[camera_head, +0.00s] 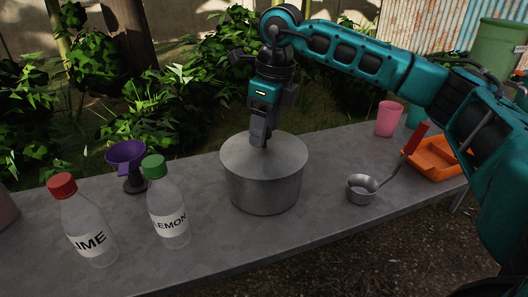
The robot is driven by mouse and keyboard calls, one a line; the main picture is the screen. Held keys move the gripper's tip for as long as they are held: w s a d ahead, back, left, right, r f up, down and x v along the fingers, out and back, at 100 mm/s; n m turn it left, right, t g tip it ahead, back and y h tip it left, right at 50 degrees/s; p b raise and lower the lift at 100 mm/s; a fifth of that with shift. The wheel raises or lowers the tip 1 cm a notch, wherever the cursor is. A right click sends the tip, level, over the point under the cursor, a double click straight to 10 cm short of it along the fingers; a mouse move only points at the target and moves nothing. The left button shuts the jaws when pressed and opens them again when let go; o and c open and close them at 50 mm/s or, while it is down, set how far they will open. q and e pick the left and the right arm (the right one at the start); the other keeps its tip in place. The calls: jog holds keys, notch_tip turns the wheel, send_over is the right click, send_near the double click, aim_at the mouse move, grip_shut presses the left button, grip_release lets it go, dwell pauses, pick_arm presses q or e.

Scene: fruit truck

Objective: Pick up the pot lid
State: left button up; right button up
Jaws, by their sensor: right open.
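The pot (264,190) is a grey metal pot standing on the grey table, left of the middle of the table's right half. Its flat grey lid (285,158) lies on top and covers it. My right gripper (260,142) points down from above, with its fingertips at the middle of the lid. The fingers hide the lid's centre, so I cannot see a knob there or tell whether they touch it. The right gripper is open. My left gripper is not in view.
A lime bottle (83,225), a lemon bottle (168,210) and a purple funnel (127,160) stand left of the pot. A ladle (362,190), an orange tray (432,160) and a pink cup (389,119) are to the right. Table is clear in front of the pot.

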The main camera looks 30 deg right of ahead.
jog(key=shift+w+f, duration=0.15)
jog(key=shift+f, duration=0.75)
jog(key=shift+a, duration=0.1)
jog(key=shift+c, duration=0.2)
jog(key=shift+r, duration=0.1)
grip_shut()
